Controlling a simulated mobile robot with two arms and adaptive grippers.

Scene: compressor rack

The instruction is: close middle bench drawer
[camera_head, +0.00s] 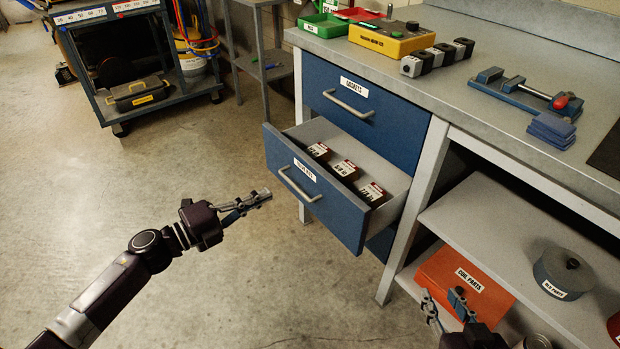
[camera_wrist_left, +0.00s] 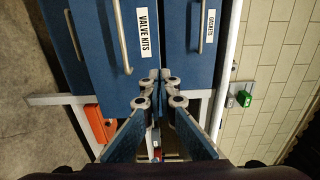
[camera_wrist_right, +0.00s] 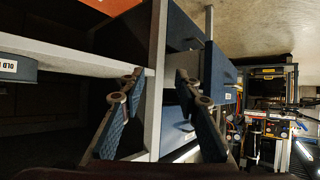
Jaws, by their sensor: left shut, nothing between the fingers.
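The middle bench drawer (camera_head: 322,205), blue with a "VALVE KITS" label, is pulled well out under the shut "GASKETS" drawer (camera_head: 352,112). Several small labelled boxes (camera_head: 344,169) lie inside it. Its bar handle (camera_head: 298,186) is free. My left gripper (camera_head: 266,194) is shut and empty, to the left of the drawer front in the head view. In the left wrist view the left fingertips (camera_wrist_left: 160,78) point towards the drawer front (camera_wrist_left: 95,40); I cannot tell whether they touch. My right gripper (camera_head: 441,297) is open and empty, by the lower shelf.
The bench top (camera_head: 440,75) holds a yellow case (camera_head: 390,39) and a blue vise-like tool (camera_head: 525,92). An orange "COIL PARTS" box (camera_head: 464,279) and a grey round tin (camera_head: 563,273) stand on the shelves to the right. The floor before the drawer is clear.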

